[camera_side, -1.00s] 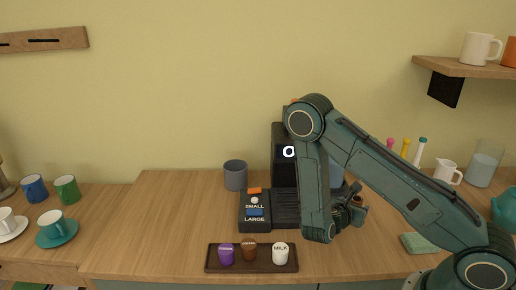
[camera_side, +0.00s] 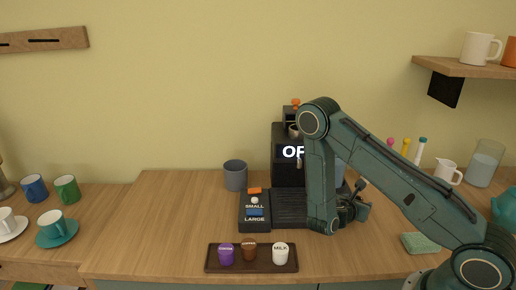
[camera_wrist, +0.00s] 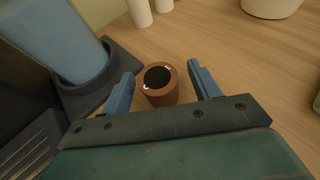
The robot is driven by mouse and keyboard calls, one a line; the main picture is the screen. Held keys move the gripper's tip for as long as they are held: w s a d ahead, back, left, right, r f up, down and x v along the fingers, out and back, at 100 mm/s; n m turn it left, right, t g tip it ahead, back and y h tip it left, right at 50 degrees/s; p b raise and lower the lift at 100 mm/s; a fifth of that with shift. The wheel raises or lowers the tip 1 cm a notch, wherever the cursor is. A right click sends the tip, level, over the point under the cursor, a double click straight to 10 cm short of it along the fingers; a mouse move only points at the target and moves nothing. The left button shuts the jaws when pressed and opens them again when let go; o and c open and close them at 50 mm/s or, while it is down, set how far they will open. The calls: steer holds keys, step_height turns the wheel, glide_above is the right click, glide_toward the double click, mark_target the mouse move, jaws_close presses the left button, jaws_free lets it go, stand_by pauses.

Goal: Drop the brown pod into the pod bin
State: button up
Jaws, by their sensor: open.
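The brown pod (camera_side: 249,252) stands in the middle of a dark tray (camera_side: 290,268), between a purple pod (camera_side: 226,254) and a white MILK pod (camera_side: 280,253). My gripper (camera_side: 361,200) is to the right of the coffee machine (camera_side: 284,150), well away from the tray. In the wrist view my gripper (camera_wrist: 163,84) is open. A small brown cylinder (camera_wrist: 160,95) with a black top and white marks stands between or just beyond the fingers, apparently untouched. I cannot tell whether it is another pod or the pod bin. No clearly marked pod bin shows.
A bluish tank (camera_wrist: 62,38) on a dark base stands left of the fingers. A grey cup (camera_side: 235,175) stands left of the machine. A green sponge (camera_side: 420,243) and a white pitcher (camera_side: 447,172) are at the right. The counter left of the tray is clear.

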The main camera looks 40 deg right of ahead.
steer(key=c, duration=1.1)
steer(key=shift+r, duration=0.1)
step_height(320, 180, up, 20)
steer(key=shift+f, duration=0.1)
stand_by(0.8)
stand_by(0.5)
